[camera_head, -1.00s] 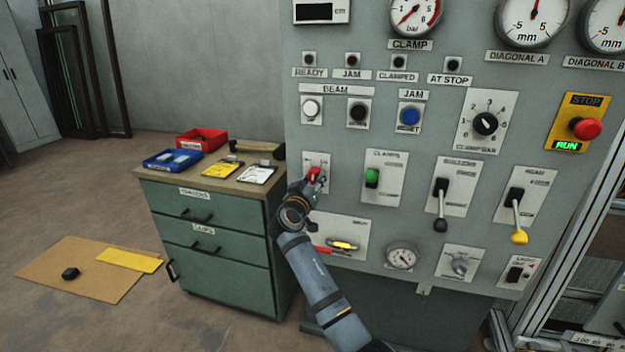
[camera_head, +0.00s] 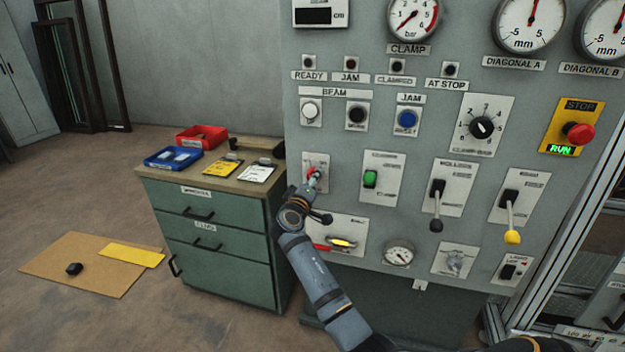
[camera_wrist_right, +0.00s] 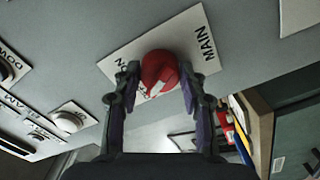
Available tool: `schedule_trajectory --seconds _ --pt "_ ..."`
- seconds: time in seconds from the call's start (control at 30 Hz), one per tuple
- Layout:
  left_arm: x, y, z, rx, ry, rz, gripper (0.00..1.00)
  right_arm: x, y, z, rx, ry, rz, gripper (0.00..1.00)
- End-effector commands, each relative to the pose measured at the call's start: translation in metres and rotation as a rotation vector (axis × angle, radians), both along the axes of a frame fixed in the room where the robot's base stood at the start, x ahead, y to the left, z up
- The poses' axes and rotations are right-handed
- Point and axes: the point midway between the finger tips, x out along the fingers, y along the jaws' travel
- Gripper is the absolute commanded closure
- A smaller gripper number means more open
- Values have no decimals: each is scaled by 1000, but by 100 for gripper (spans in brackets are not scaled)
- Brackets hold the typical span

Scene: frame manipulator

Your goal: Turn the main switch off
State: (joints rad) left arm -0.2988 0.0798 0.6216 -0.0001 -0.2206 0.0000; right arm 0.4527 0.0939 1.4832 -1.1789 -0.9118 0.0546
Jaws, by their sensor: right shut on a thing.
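The main switch is a red knob on a pale plate (camera_head: 318,160) at the left of the grey panel. In the right wrist view the red knob (camera_wrist_right: 158,72) sits on a white plate (camera_wrist_right: 128,52) marked MAIN, with a second, partly hidden word that looks like ON. My right gripper (camera_wrist_right: 158,82) has one finger on each side of the knob and is shut on it. In the head view the right gripper (camera_head: 312,182) largely covers the knob, so its exact angle is hard to tell. My left gripper is not in view.
To the right are a green switch (camera_head: 370,179), a black-knobbed lever (camera_head: 437,207) and a yellow-knobbed lever (camera_head: 509,220). A red stop button (camera_head: 580,133) is above a lit RUN sign. Below the gripper is a plate with a yellow handle (camera_head: 342,242). A green drawer cabinet (camera_head: 225,225) stands left.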

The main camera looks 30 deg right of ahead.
Motion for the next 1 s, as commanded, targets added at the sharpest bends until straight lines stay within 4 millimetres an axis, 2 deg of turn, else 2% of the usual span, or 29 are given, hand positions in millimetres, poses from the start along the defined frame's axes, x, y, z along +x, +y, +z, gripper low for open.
schedule_trajectory --seconds 0.5,0.53,0.67,1.0 --pt "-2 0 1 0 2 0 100 0 0 0 -11 13 1 90" --pt "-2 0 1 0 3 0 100 0 0 0 -11 13 1 54" --pt "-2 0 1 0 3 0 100 0 0 0 -11 12 1 37" --pt "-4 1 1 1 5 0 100 -2 2 0 -10 11 1 36"
